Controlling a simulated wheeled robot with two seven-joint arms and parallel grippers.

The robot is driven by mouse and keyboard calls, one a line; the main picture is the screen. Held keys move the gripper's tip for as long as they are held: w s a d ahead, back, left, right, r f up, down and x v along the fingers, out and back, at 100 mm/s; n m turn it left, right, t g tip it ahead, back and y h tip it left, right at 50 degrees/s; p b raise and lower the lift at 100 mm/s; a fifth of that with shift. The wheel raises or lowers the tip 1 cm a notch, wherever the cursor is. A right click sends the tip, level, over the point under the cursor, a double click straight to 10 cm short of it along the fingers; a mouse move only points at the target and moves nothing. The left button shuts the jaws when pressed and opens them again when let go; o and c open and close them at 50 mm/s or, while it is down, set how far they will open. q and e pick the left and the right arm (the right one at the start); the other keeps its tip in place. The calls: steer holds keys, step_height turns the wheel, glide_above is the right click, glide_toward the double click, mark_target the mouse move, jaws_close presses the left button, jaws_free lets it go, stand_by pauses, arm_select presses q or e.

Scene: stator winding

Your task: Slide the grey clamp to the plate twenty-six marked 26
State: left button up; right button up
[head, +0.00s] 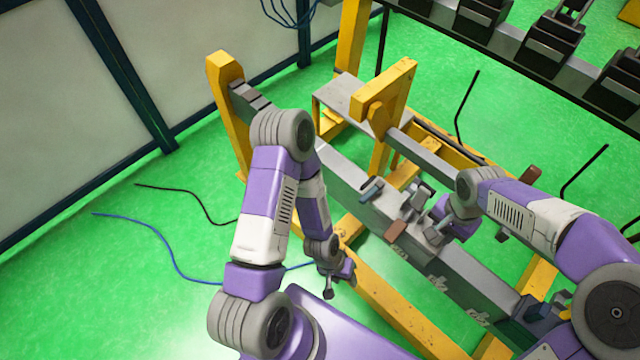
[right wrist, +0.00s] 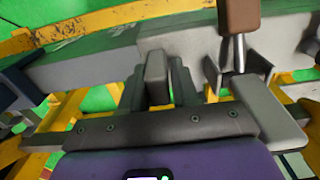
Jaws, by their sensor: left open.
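The grey clamp (head: 408,212), with a brown block and brown-tipped handle, sits on the long grey beam (head: 350,183) in the head view. Part of its metal and a brown handle (right wrist: 238,15) show in the right wrist view. My right gripper (head: 440,228) is at the clamp's right side; its fingers are partly hidden, and I cannot tell whether they grip it. My left gripper (head: 338,282) is open and empty, left of the beam.
A yellow frame (head: 385,315) carries the beam, with a yellow post (head: 228,110) at its far end. A dark rack of machine parts (head: 535,45) stands at the back right. Blue and black cables lie on the green floor at the left, which is otherwise clear.

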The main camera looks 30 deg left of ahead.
mark_target(384, 198)
steer(key=a, duration=0.2)
steer(key=w+a, duration=0.1)
steer(key=a, duration=0.2)
steer(key=shift+w+a, duration=0.15)
steer(key=shift+a, duration=0.15)
steer(key=a, duration=0.2)
steer(key=w+a+p, duration=0.1)
steer(key=a, duration=0.1)
steer(key=shift+w+a, duration=0.1)
steer(key=shift+a, duration=0.3)
steer(key=shift+w+a+p, duration=0.25)
steer(key=shift+a, duration=0.7)
steer(key=shift+w+a+p, duration=0.2)
steer(key=shift+a+p, duration=0.05)
steer(key=shift+a, duration=0.7)
steer(key=shift+w+a+p, duration=0.25)
steer(key=shift+a, duration=0.7)
